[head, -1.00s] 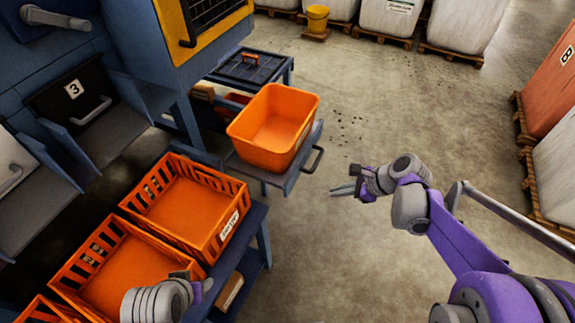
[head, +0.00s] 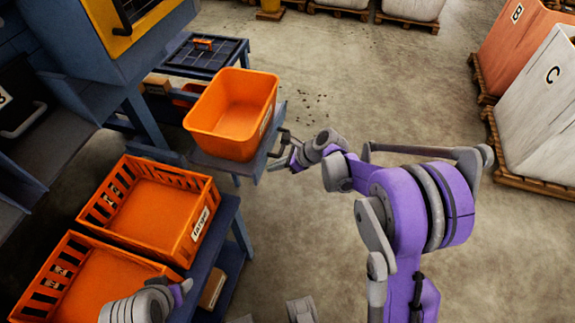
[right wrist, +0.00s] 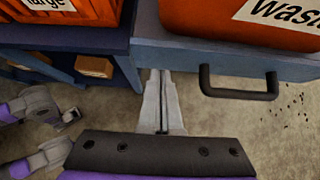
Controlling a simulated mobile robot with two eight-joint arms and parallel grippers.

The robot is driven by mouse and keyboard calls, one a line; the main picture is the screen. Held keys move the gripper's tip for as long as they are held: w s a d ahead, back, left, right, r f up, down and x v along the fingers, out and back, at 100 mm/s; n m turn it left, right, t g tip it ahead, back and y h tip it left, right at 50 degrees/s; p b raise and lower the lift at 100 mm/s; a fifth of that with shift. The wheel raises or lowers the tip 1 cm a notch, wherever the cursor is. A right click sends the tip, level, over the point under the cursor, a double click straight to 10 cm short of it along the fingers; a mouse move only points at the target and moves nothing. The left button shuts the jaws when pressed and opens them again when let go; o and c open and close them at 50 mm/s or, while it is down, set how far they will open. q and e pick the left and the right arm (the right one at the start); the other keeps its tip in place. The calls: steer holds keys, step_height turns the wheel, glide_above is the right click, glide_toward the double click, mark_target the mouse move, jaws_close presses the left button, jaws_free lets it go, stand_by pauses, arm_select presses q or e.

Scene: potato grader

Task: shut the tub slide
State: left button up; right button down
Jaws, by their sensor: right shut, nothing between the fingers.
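The tub slide (head: 262,152) is a blue-grey shelf sticking out from the grader, with a black bar handle (right wrist: 240,93) on its front. An orange tub (head: 235,112) stands upright on it; its label reads "waste" in the right wrist view. My right gripper (head: 277,164) is shut and empty at the slide's front, close to the handle. In the right wrist view its fingers (right wrist: 161,75) point at the slide's left end, left of the handle; I cannot tell if they touch. My left gripper (head: 182,291) is at the bottom of the head view, its jaws unclear.
Orange crates (head: 150,208) stand on a blue bench (head: 228,215) left of the slide. A dark lidded table (head: 208,58) is behind the tub. Large bins on pallets (head: 545,105) line the right.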

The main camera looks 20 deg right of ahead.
steer(key=shift+w+a, duration=0.5)
steer(key=shift+a, duration=0.3)
steer(key=w+a+b, duration=0.1)
steer(key=w+a, duration=0.6)
steer(key=a, duration=0.4)
steer(key=w+a+b, duration=0.1)
steer(key=w+a, duration=0.7)
steer(key=a, duration=0.4)
steer(key=shift+w, duration=0.25)
steer(key=shift+r, duration=0.2)
